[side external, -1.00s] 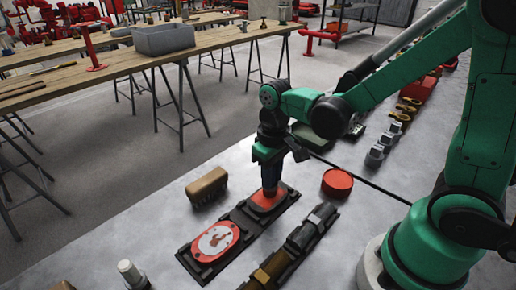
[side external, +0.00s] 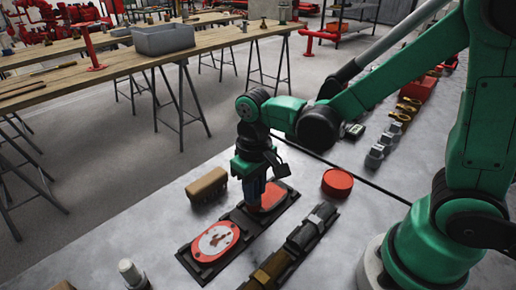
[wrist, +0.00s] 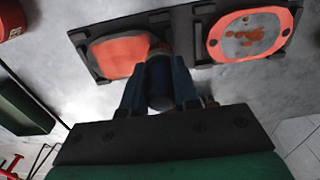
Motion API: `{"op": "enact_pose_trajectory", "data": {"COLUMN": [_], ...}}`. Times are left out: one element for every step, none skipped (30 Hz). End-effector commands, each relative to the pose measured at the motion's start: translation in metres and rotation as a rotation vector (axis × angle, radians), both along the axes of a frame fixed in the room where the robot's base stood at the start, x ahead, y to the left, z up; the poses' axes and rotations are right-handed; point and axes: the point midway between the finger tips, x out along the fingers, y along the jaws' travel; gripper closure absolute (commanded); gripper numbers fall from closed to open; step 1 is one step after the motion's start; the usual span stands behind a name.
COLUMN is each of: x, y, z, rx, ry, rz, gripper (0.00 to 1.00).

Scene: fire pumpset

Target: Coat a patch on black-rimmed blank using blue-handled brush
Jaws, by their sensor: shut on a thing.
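The black-rimmed blank (side external: 284,194) lies in the far cradle of a black holder, and it also shows in the wrist view (wrist: 115,58). Much of its visible face is orange-red. My gripper (side external: 252,187) points down over the blank's near-left end. In the wrist view my gripper (wrist: 158,88) is shut on the blue-handled brush (wrist: 159,80), which stands between the fingers. The brush's lower end is at the blank's right edge in that view. Whether the bristles touch the face I cannot tell.
A red-rimmed plate (side external: 215,240) with a pale, spotted face sits in the near cradle. A brown block (side external: 207,186) lies to the left, a round red tin (side external: 337,182) to the right. A dark bar-like assembly (side external: 300,243) lies in front.

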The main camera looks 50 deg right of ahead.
Motion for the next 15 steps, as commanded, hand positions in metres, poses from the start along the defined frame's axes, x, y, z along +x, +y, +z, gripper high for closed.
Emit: {"op": "enact_pose_trajectory", "data": {"x": [0.0,0.0,0.0,0.0,0.0,0.0,0.0,0.0,0.0,0.0,-0.001,0.0,0.0,0.0,0.0], "y": [0.001,0.001,0.001,0.001,0.001,0.001,0.001,0.001,0.001,0.001,0.0,0.0,0.0,0.0,0.0], "z": [0.0,0.001,0.004,0.006,0.009,0.013,0.017,0.02,0.025,0.028,0.032,0.036,0.039,0.042,0.047], "rx": [0.005,0.005,0.005,0.005,0.004,0.004,0.004,0.004,0.003,0.003,0.003,0.003,0.003,0.003,0.003], "ry": [0.0,0.0,0.0,0.0,0.0,0.0,0.0,0.0,0.0,0.0,0.0,0.0,0.0,0.0,0.0], "rz": [0.002,0.002,0.002,0.002,0.002,0.002,0.002,0.002,0.002,0.002,0.001,0.001,0.001,0.001,0.001], "gripper": [1.0,1.0,1.0,1.0,1.0,1.0,1.0,1.0,1.0,1.0,1.0,1.0,1.0,1.0,1.0]}}
